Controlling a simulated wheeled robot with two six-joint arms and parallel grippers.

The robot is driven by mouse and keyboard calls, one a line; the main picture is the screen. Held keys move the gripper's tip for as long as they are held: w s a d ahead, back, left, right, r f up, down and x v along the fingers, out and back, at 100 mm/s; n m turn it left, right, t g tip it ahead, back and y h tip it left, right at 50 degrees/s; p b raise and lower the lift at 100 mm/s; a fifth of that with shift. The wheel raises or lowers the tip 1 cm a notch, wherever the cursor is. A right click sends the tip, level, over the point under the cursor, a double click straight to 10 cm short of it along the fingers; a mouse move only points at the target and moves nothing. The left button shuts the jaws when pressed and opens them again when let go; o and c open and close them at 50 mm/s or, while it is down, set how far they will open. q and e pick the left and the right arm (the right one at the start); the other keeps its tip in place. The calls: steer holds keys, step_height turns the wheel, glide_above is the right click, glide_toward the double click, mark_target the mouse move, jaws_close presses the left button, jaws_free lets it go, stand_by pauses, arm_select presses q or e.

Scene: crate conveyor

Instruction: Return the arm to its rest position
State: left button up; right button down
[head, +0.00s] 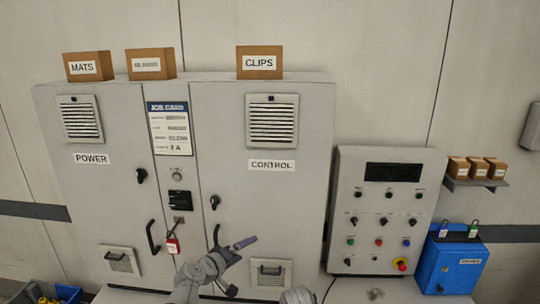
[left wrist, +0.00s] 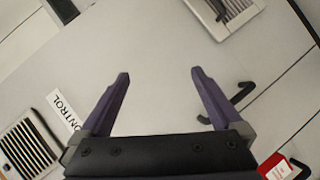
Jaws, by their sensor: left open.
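My left arm comes up from the bottom of the head view, and its gripper (head: 243,243) is in front of the lower part of the right cabinet door (head: 225,130). In the left wrist view the two purple fingers of the left gripper (left wrist: 160,78) are spread apart with nothing between them. Behind them is the bare grey door panel. A black door handle (left wrist: 242,97) shows beside and partly behind the right finger. I cannot tell the exact gap between gripper and door. My right gripper does not show.
A red padlock tag (head: 172,246) hangs between the cabinet doors. A button panel (head: 385,210) and a blue box (head: 450,268) stand at the right. Several cardboard boxes, one marked CLIPS (head: 259,62), sit on the cabinet.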

arm_select(q)
steer(key=s+a+f+m+g+y+b, duration=0.1)
steer(key=s+a+f+m+g+y, duration=0.2)
steer(key=s+f+g, duration=0.45)
steer(key=s+a+f+m+g+y+b, duration=0.1)
steer(key=s+f+m+g+y, duration=0.3)
steer(key=s+f, duration=0.6)
steer(key=s+d+f+m+g+y+b, duration=0.1)
steer(key=s+d+f+m+b, duration=0.2)
steer(key=s+d+b, duration=0.3)
steer(key=shift+s+d+f+m, duration=0.4)
steer(key=shift+d+f, duration=0.5)
steer(key=shift+d, duration=0.8)
